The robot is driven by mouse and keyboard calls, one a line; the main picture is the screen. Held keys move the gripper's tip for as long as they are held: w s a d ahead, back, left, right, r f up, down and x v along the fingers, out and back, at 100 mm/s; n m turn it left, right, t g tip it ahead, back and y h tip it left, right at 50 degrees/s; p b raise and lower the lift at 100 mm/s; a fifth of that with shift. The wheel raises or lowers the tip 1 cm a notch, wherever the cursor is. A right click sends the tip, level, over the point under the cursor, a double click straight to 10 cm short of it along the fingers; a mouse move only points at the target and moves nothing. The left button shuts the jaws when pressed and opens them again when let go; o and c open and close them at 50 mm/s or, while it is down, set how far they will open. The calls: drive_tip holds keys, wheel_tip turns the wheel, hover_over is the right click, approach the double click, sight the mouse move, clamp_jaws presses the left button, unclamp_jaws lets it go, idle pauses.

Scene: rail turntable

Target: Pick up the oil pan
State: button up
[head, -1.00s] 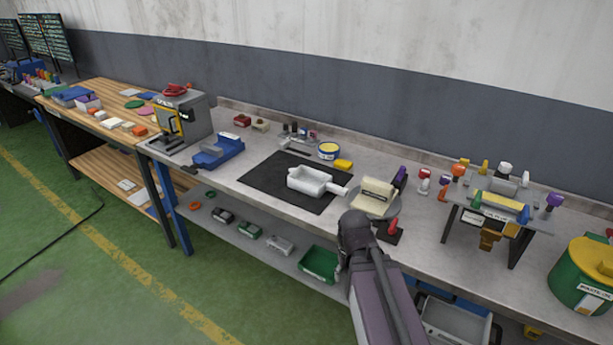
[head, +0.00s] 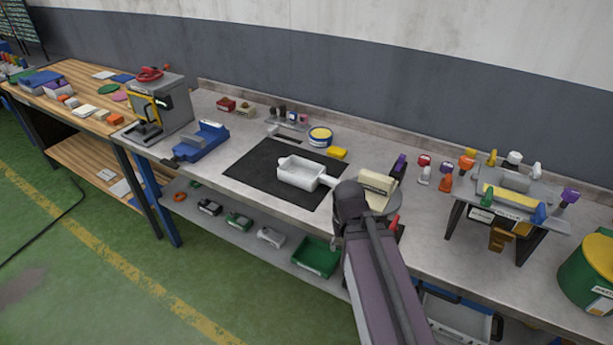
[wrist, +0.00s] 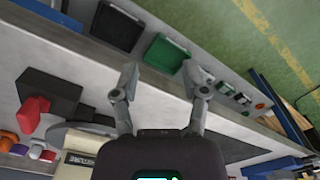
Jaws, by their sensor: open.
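The oil pan appears to be the white rectangular pan (head: 290,179) with a handle. It lies upright on a black mat (head: 245,170) on the grey bench. In the head view, my arm's wrist end hides the tip of its handle. My gripper (wrist: 165,97) is open and empty in the wrist view, its two fingers spread above the bench's front edge. The pan cannot be made out in the wrist view. In the head view, the fingers are hidden behind my arm.
A round grey turntable (head: 384,209) with a cream block (head: 377,187) stands just right of the pan. A blue vise (head: 203,142) is left of the mat; a yellow-banded tin (head: 320,137) is behind it. A green bin (head: 316,258) sits on the lower shelf.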

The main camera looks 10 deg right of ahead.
drive_tip(key=shift+o, duration=1.4)
drive_tip(key=shift+w, duration=0.1)
wheel_tip(320, 180, up, 11)
drive_tip(key=n+p, duration=1.1)
hover_over(327, 177)
drive_tip(key=shift+r, duration=0.1)
wheel_tip(327, 177, down, 9)
drive_tip(key=b, duration=0.8)
drive_tip(key=shift+r, duration=0.15)
drive_tip(key=shift+b, duration=0.3)
drive_tip(key=shift+f+b, duration=2.5)
drive_tip(key=shift+f, duration=0.1)
clamp_jaws()
